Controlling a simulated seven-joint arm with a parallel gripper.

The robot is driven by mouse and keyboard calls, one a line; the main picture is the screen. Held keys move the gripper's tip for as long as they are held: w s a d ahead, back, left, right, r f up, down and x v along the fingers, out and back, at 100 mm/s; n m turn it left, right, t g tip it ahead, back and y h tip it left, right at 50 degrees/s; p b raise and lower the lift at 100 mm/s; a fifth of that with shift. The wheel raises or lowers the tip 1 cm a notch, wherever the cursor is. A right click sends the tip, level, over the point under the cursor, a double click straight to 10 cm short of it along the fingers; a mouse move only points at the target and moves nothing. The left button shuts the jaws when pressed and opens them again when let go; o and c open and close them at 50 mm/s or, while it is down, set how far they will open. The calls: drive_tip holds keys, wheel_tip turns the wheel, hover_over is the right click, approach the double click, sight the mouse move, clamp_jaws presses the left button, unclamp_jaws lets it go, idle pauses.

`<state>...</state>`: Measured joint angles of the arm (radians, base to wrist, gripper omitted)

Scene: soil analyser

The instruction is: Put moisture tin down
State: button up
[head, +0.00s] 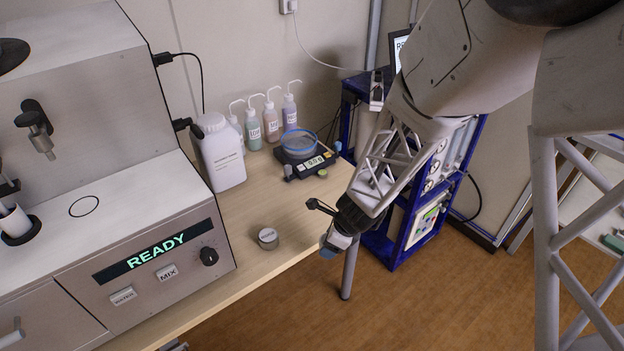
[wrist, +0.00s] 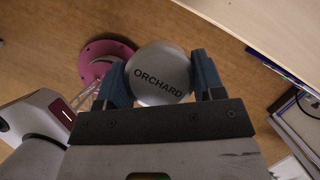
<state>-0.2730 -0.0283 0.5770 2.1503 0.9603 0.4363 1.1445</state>
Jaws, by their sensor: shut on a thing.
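My gripper shows in the wrist view (wrist: 163,82) with its two blue fingers shut on a round metal moisture tin (wrist: 160,75). The tin's grey lid faces the camera and reads ORCHARD. In the head view my gripper (head: 329,248) hangs just off the front edge of the wooden bench (head: 250,205), over the floor. The held tin is hard to make out there. A second small round tin (head: 268,238) with a pale lid stands on the bench, left of my gripper and apart from it.
The analyser (head: 150,255) with a READY display fills the left. A white jug (head: 220,152), several wash bottles (head: 271,122) and a scale (head: 301,160) with a blue-rimmed dish stand at the back. A blue frame (head: 405,235) stands right of the bench. Bench around the second tin is clear.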

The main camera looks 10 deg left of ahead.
drive_tip(key=w+a+r, duration=0.2)
drive_tip(key=w+a, duration=0.1)
drive_tip(key=w, duration=0.7)
drive_tip(key=w+a+r, duration=0.2)
drive_tip(key=w+a, duration=0.2)
drive_tip(key=w, duration=0.7)
drive_tip(key=w+a+r, duration=0.2)
drive_tip(key=w+a, duration=0.1)
drive_tip(key=w, duration=0.7)
drive_tip(key=shift+w+a+n, duration=0.2)
drive_tip(key=shift+n, duration=0.2)
hover_over(297, 145)
drive_tip(key=d, duration=0.1)
drive_tip(key=shift+f, duration=0.75)
drive_tip(key=shift+f, duration=0.1)
drive_tip(key=shift+f, duration=1.65)
drive_tip(key=shift+f, duration=0.15)
drive_tip(key=o, duration=1)
